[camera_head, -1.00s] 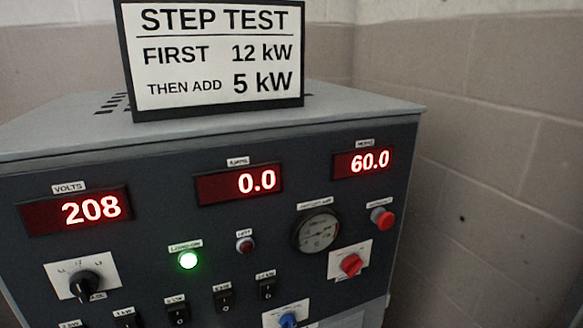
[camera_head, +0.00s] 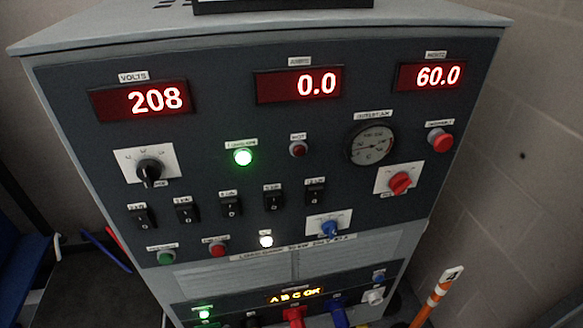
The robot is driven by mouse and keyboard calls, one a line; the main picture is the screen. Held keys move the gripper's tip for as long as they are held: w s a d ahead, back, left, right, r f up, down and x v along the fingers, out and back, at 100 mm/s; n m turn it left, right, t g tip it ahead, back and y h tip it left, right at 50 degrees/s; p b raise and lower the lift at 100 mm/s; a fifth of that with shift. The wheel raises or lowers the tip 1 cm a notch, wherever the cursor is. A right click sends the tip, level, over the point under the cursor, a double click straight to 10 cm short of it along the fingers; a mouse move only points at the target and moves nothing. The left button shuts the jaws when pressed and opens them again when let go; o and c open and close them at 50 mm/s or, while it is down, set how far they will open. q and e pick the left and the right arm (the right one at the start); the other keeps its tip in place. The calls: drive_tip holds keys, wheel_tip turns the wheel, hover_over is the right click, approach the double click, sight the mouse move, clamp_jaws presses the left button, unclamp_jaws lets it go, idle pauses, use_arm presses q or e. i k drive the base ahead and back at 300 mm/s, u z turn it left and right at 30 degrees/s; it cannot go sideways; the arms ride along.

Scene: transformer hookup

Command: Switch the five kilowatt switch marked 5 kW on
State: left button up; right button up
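The grey test cabinet's control panel (camera_head: 330,225) fills the middle of the head view. A row of small black rocker switches runs across it, from the leftmost switch (camera_head: 143,217) to the rightmost switch (camera_head: 315,193). The labels above them are too small to read surely, so I cannot tell which one is marked 5 kW. The rocker positions are also unclear. The amps display (camera_head: 300,84) reads 0.0, the volts display (camera_head: 140,100) reads 208 and the third display (camera_head: 431,76) reads 60.0. Neither of my grippers is in view.
Beside the switches are a black selector knob (camera_head: 150,173), a blue knob (camera_head: 329,229) and a red knob (camera_head: 400,183). A green lamp (camera_head: 243,157) is lit. An orange and white post (camera_head: 437,293) stands at the right. Coloured plugs (camera_head: 294,316) line the cabinet's lower front.

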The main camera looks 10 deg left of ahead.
sight(231, 206)
drive_tip(key=z, duration=1.65)
drive_tip(key=k, duration=1.35)
drive_tip(key=u, duration=1.7)
drive_tip(key=i, duration=0.5)
drive_tip(key=z, duration=0.05)
